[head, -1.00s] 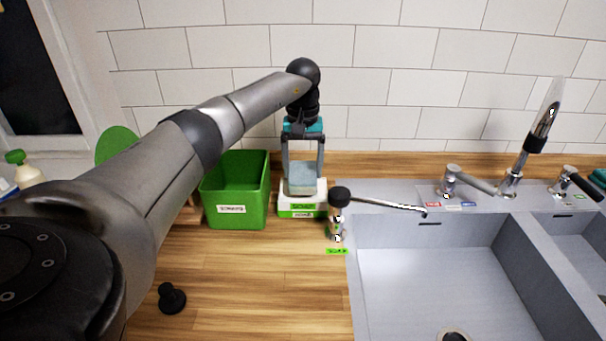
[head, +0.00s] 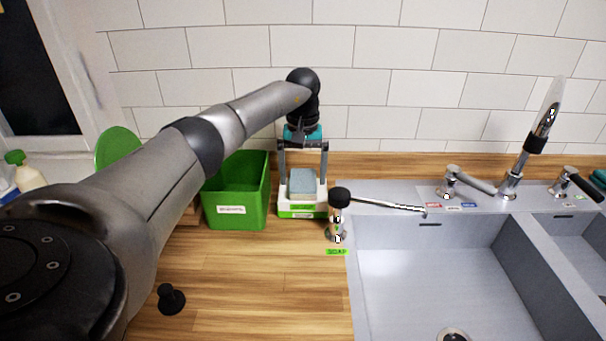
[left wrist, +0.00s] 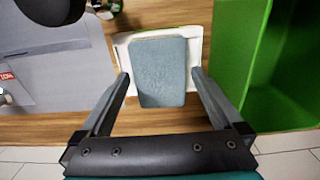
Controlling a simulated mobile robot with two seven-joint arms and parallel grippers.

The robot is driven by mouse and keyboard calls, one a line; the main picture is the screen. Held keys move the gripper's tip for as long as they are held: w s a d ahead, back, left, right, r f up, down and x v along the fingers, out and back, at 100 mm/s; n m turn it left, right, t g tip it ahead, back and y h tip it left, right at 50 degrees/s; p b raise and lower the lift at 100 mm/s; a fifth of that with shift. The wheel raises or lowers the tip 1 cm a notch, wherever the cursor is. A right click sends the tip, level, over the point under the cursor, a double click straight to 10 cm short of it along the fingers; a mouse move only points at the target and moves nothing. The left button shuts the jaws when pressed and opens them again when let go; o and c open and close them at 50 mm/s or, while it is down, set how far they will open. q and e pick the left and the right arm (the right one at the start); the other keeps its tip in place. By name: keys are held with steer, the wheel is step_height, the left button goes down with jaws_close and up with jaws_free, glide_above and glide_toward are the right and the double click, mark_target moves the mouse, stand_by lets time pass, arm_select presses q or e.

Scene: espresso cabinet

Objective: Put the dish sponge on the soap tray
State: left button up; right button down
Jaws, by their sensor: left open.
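The dish sponge (head: 303,182) is a grey-blue block. It lies flat on the white soap tray (head: 302,207), which has a green label on its front. In the left wrist view the sponge (left wrist: 158,72) rests on the tray (left wrist: 196,46), with white tray edges showing around it. My left gripper (head: 303,178) is open, its fingers pointing down on either side of the sponge. In the left wrist view the fingers (left wrist: 160,88) stand apart from the sponge, with gaps on both sides. My right gripper is not in view.
A green bin (head: 237,193) stands close to the left of the tray. A soap dispenser (head: 338,213) with a long spout stands just right of it, beside the grey sink (head: 430,265). A small black object (head: 171,299) is on the wooden counter. The tiled wall is behind.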

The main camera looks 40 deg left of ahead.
mark_target(303, 179)
arm_select(q)
step_height(303, 179, up, 12)
steer(key=p, duration=0.1)
